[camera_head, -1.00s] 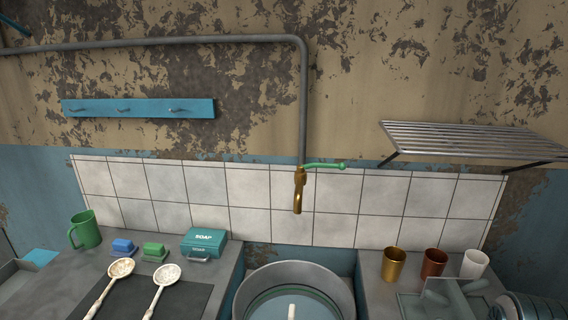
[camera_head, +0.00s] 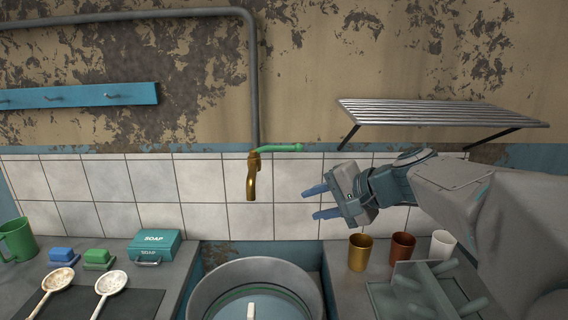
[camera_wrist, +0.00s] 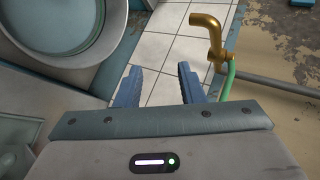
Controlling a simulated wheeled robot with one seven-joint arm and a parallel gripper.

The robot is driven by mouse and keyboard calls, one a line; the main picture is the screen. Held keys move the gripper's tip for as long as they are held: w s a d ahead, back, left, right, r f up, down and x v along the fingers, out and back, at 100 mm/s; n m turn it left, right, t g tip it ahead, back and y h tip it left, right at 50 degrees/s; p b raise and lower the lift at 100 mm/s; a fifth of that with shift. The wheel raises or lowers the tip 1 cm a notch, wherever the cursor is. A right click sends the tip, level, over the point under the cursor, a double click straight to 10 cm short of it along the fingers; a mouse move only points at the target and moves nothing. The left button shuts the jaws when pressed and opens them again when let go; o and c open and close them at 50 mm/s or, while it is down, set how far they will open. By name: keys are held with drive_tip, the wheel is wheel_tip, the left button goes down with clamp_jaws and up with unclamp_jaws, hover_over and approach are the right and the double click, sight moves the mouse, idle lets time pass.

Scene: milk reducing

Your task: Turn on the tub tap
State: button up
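The brass tap (camera_head: 252,176) is on the tiled wall above the metal tub (camera_head: 254,290). Its green lever handle (camera_head: 280,148) points to the right in the head view. My gripper (camera_head: 316,202) is to the right of the tap, apart from it, with its two blue fingers spread and nothing between them. In the wrist view the fingers of my gripper (camera_wrist: 162,84) are apart. There the brass tap (camera_wrist: 209,36) and the green handle (camera_wrist: 228,78) lie to the right of the fingers, and the tub (camera_wrist: 62,30) is at the upper left. I see no water from the spout.
A wire shelf (camera_head: 430,112) juts from the wall above my arm. Brass (camera_head: 360,252), brown (camera_head: 402,250) and white (camera_head: 442,246) cups stand on the right counter below it. The space before the tap is clear.

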sight(287, 148)
drive_tip(key=w+d+r+m+t+y+b, duration=0.2)
drive_tip(key=w+d+r+m+t+y, duration=0.15)
drive_tip(key=w+r, duration=0.5)
drive_tip(key=shift+n+t+h, duration=0.25)
drive_tip(key=shift+t+h, duration=0.1)
drive_tip(key=shift+t, duration=0.1)
drive_tip(key=x, duration=0.5)
drive_tip(key=f+p+x, duration=0.1)
drive_tip(key=x, duration=0.9)
drive_tip(key=shift+d+f, duration=0.25)
drive_tip(key=shift+f, duration=0.15)
clamp_jaws()
